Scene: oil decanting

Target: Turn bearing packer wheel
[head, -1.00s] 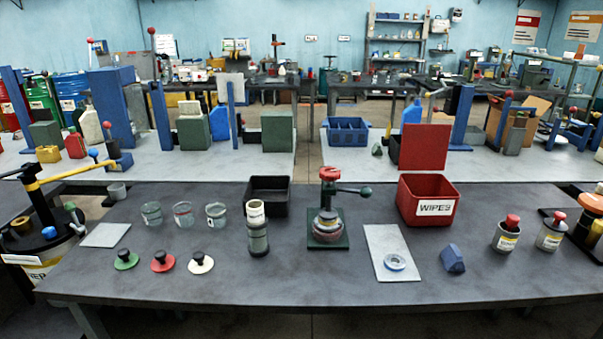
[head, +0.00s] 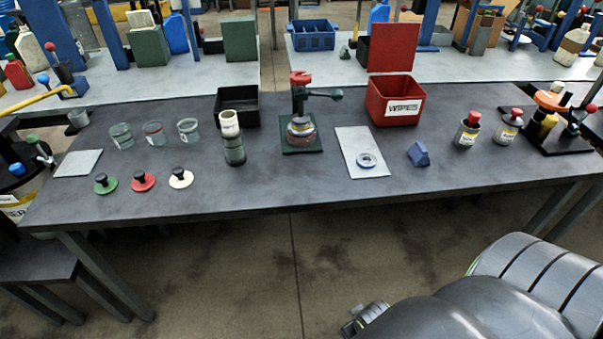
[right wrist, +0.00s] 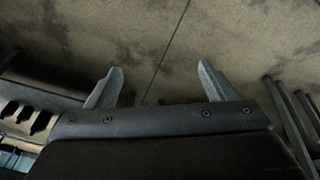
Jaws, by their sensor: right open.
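The bearing packer (head: 302,128) stands on a dark green base near the middle of the table in the head view. It has a red top and a dark green side handle (head: 325,93) pointing right. A pale ring (head: 366,160), perhaps a bearing, lies on a light pad (head: 358,138) to its right. My right gripper is open and empty in the right wrist view (right wrist: 160,90), with bare floor between its fingers. In the head view my right arm is low at the bottom right, in front of the table and apart from the packer. My left gripper is out of view.
A red WIPES bin (head: 395,105) and a blue block (head: 419,154) stand right of the packer. The table's front edge (head: 300,208) lies between my right arm and the packer.

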